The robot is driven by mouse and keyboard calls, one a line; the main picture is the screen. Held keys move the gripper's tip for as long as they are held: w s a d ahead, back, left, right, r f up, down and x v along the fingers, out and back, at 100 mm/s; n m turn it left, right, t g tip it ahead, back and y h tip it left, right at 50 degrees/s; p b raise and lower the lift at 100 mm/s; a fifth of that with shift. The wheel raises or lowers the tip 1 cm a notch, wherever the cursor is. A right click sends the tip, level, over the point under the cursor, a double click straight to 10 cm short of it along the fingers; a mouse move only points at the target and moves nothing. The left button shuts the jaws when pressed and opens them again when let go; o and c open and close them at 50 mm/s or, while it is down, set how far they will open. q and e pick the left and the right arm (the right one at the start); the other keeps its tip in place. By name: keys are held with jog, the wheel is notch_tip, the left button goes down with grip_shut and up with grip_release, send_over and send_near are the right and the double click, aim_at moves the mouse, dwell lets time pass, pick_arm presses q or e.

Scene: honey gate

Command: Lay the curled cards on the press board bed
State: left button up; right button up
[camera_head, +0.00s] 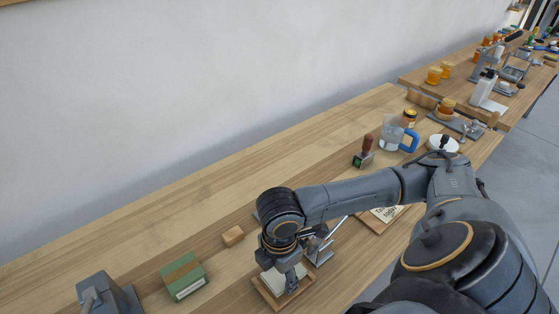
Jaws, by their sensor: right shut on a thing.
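My right gripper (291,284) points down at the bottom centre, over a small wooden tray (262,291). It is shut on a pale card (272,279), which it largely hides. White card-like surface shows on both sides of the fingers, inside the wooden rim. I cannot tell how many cards lie there, whether they are curled, or whether the held one touches the tray. I cannot tell for sure whether this tray is the press board bed. My left gripper is out of view.
A metal stand (320,247) is close to the right of my gripper. A wooden block (233,236), a green box (184,276) and a grey device (104,296) stand to the left. A stamp (364,151), a jug (392,133) and a printed board (386,213) lie farther right.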

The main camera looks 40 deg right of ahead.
jog(key=shift+f, duration=0.95)
dwell(1.3)
jog(key=o, duration=1)
jog(key=shift+r, duration=0.1)
notch_tip(320, 180, up, 6)
jog(key=p, duration=0.8)
jog(key=shift+s, duration=0.1)
dwell(0.5)
